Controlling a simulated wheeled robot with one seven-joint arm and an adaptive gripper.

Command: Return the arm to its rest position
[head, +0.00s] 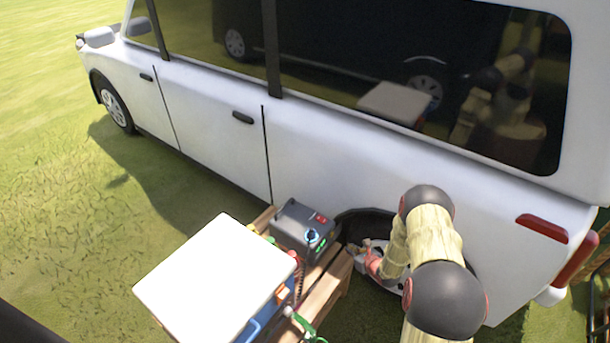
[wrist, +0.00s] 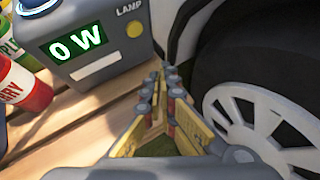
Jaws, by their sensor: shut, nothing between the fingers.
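My arm (head: 432,240) reaches down at the right of the head view, beside the rear of the white car. My gripper (wrist: 163,82) is shut and empty in the wrist view, its fingertips meeting between the grey box and the car's wheel. In the head view my gripper is small and partly hidden near the rear wheel arch.
A white car (head: 190,115) fills the back; its wheel (wrist: 262,115) is close right of my gripper. A grey box (wrist: 95,45) reading "0 W" stands on wooden slats (wrist: 70,120) beside a red bottle (wrist: 25,88). A white panel (head: 212,280) is at front. Grass lies left.

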